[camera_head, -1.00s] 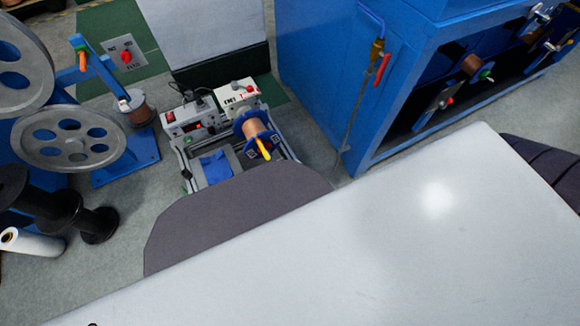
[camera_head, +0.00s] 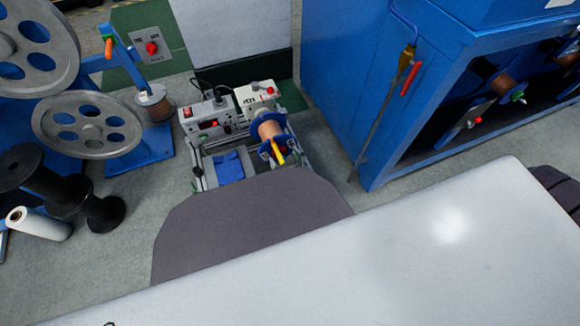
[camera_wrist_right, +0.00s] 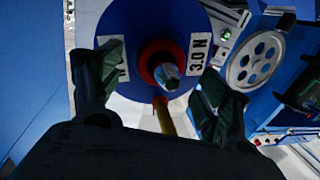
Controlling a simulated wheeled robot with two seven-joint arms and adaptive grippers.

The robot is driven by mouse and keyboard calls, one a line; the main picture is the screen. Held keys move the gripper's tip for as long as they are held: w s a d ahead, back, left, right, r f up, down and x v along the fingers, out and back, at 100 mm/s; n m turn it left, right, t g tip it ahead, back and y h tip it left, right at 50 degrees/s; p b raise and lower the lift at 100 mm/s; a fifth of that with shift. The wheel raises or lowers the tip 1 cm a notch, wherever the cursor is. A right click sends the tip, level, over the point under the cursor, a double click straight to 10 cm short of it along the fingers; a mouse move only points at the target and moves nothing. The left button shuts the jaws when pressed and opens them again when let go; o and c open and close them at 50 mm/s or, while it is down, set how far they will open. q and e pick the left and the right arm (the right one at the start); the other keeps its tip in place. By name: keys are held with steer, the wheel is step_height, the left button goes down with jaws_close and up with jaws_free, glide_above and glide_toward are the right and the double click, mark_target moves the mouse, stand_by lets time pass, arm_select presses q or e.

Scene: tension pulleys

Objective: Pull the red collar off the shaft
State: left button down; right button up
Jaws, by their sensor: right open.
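The red collar (camera_wrist_right: 147,60) sits around the shaft (camera_wrist_right: 169,77) at the centre of a blue spool flange (camera_wrist_right: 130,22) in the right wrist view. The flange carries white labels, one reading "3.0 N". My right gripper (camera_wrist_right: 155,92) is open and empty, with one dark finger on each side of the collar in the picture. A yellow rod (camera_wrist_right: 163,117) hangs below the shaft between the fingers. In the head view the copper-wound spool (camera_head: 270,128) stands on the winding machine; the collar is too small to make out there. My left gripper is not in view.
The machine has a control box (camera_head: 208,122) and a blue pad (camera_head: 229,167) in its frame. A blue cabinet (camera_head: 345,85) stands to the right. Large grey pulleys (camera_head: 88,124) and black spools (camera_head: 68,192) stand to the left. Grey floor lies between.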

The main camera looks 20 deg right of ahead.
steer(key=shift+w+a+f, duration=0.1)
steer(key=shift+w+a, duration=0.05)
steer(key=shift+w, duration=0.55)
steer(key=shift+w+a+b, duration=0.1)
steer(key=shift+w+b, duration=0.2)
steer(key=shift+w, duration=0.05)
steer(key=shift+c, duration=1.4)
steer(key=c, duration=0.8)
steer(key=shift+s, duration=0.15)
steer(key=shift+s, duration=0.15)
steer(key=shift+s+p, duration=0.15)
steer(key=shift+p, duration=0.15)
